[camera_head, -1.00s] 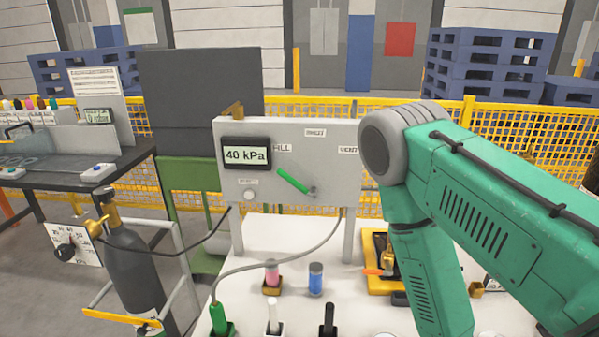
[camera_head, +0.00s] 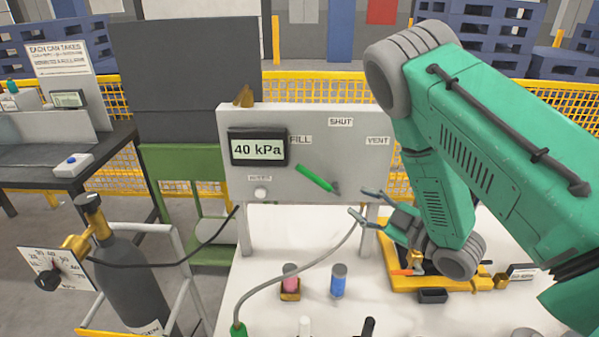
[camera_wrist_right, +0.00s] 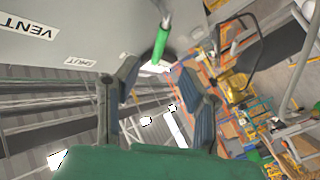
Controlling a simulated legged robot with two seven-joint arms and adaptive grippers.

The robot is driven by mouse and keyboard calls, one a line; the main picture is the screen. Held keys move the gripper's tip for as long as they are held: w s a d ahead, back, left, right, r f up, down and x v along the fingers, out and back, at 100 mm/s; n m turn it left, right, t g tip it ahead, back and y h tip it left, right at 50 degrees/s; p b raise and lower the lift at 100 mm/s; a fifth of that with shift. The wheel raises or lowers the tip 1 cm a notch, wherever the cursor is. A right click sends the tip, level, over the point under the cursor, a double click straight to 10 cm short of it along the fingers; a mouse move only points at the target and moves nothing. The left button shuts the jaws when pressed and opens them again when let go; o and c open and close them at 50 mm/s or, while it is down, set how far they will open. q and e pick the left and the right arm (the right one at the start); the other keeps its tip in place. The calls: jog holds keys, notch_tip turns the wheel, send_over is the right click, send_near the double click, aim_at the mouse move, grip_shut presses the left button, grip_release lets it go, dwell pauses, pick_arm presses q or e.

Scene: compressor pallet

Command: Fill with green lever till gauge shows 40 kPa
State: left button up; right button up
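The green lever (camera_head: 315,178) is on the grey panel (camera_head: 300,122). It slants up and left from its pivot, with its handle end toward the FILL label (camera_head: 300,139). The gauge (camera_head: 257,147) on the panel reads 40 kPa. My right gripper (camera_head: 362,203) is to the right of the lever and slightly below it, apart from it in the head view. Its fingers are spread and empty. In the right wrist view the open gripper (camera_wrist_right: 160,80) has the green lever (camera_wrist_right: 161,45) showing beyond its fingertips. My left gripper is not in view.
SHUT (camera_head: 340,122) and VENT (camera_head: 377,140) labels are on the panel. A hose curves in front of the panel. A dark gas cylinder (camera_head: 125,275) stands left.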

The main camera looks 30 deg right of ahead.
aim_at(315, 181)
jog(key=x, duration=0.3)
jog(key=p+x, duration=0.1)
jog(key=x, duration=0.3)
jog(key=r+p+x, duration=0.1)
jog(key=x, duration=0.3)
jog(key=shift+w+a, duration=0.1)
jog(key=shift+a, duration=0.05)
jog(key=shift+w+a+p, duration=0.35)
jog(key=shift+w+a, duration=0.2)
jog(key=shift+a, duration=0.05)
jog(key=shift+w+a+r, duration=0.1)
jog(key=shift+w+a, duration=0.15)
jog(key=shift+a, duration=0.3)
jog(key=shift+d, duration=0.2)
jog(key=c, duration=0.8)
jog(key=shift+d, duration=0.35)
grip_shut()
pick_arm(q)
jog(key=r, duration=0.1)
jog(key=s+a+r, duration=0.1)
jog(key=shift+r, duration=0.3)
pick_arm(e)
jog(key=shift+f, duration=0.25)
